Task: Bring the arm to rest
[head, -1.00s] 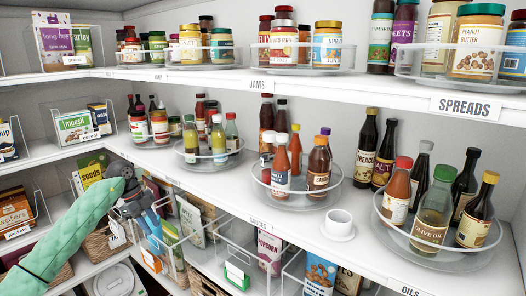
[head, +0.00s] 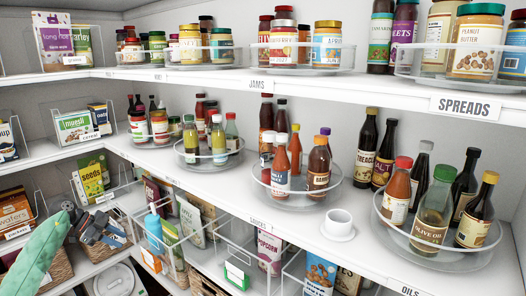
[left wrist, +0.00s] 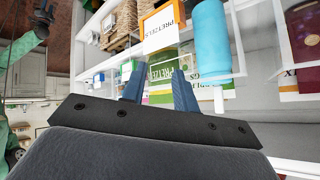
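My left gripper (head: 118,232) is at the lower left of the head view, at the end of my green-sleeved arm. It is in front of the lower shelf, near a wicker basket (head: 98,250) and left of a blue bottle (head: 153,228). In the left wrist view its two blue fingers (left wrist: 158,88) stand apart with nothing held between them. My right gripper is not in the head view. A small dark shape by a green sleeve at the left wrist view's top left may be it, too unclear to read.
The middle shelf (head: 300,222) carries turntables of bottles and a white cup-like holder (head: 338,222). Clear bins with packets and a popcorn box (head: 270,248) fill the lower shelf. A round white-topped object (head: 115,280) lies below my gripper.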

